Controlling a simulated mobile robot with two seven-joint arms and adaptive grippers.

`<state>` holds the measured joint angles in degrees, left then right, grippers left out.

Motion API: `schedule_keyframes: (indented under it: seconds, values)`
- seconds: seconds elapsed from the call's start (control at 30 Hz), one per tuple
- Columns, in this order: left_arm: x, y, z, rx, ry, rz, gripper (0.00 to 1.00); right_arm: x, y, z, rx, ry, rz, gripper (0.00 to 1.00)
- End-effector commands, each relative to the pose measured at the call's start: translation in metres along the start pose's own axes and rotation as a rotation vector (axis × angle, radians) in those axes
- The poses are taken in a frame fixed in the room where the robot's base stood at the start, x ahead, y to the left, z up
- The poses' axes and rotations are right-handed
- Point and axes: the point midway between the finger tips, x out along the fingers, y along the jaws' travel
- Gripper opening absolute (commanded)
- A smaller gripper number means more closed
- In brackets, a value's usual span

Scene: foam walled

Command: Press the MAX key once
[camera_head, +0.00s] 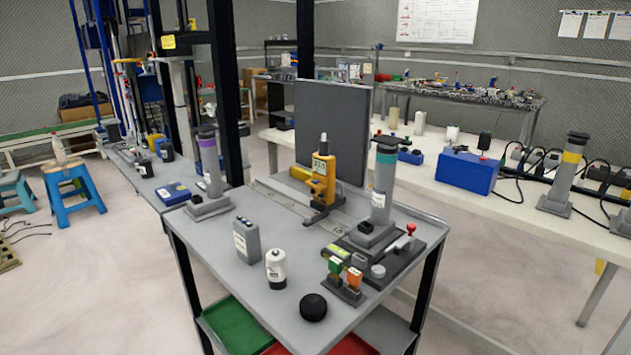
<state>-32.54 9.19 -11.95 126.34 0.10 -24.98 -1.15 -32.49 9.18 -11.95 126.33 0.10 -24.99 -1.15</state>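A yellow handheld meter-like device (322,180) stands upright on the grey workbench (225,268), near its back, in front of a dark grey panel. Its face has small dark and light details, too small to read. I cannot make out a key marked MAX on it or anywhere else. Neither of my grippers shows in the head view.
A dark upright panel (333,130) stands behind the device. Around it are a grey post with a teal collar (382,190), a grey bottle (247,241), a white canister (276,269), a black dome (313,307) and small switches (344,276). The bench's front left is clear.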

Motion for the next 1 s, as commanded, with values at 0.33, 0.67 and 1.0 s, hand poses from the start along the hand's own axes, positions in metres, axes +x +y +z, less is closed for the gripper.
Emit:
schedule_keyframes:
  seconds: [0.33,0.67,1.0]
  values:
    - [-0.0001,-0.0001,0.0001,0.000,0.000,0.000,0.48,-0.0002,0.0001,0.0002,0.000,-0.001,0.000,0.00]
    - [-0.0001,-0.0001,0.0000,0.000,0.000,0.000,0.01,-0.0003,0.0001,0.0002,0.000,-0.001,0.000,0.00]
    - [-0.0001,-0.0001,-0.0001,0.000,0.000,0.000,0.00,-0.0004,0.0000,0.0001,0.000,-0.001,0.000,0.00]
